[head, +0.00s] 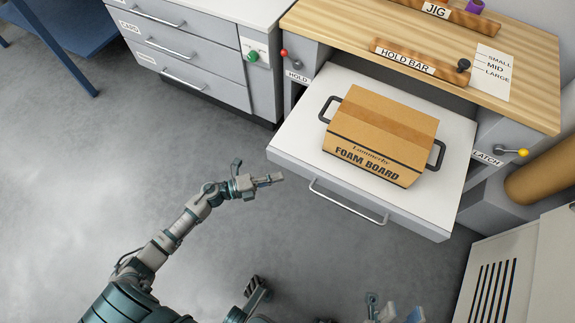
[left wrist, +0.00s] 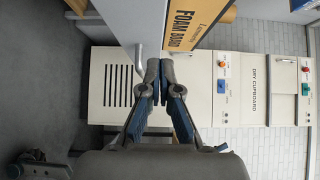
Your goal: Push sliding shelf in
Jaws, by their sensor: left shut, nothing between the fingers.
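The sliding shelf (head: 292,143) is a white board with a grey front and a bar handle (head: 347,201). It stands pulled out from under the wooden worktop. A brown foam board box (head: 382,125) with black end handles sits on it. My left gripper (head: 281,178) is shut and empty, just off the shelf's front left corner. In the left wrist view its fingertips (left wrist: 150,78) are together before the shelf's front (left wrist: 151,28), with the box (left wrist: 188,20) beyond; contact cannot be told. My right gripper (head: 393,312) is cut off at the bottom edge.
A red-knobbed HOLD lever (head: 285,53) is at the bench's left and a yellow-knobbed LATCH lever (head: 522,152) at its right. Grey drawers (head: 190,55) stand left. A brown roll (head: 540,178) and a vented white cabinet (head: 500,275) stand right. The floor before the shelf is clear.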

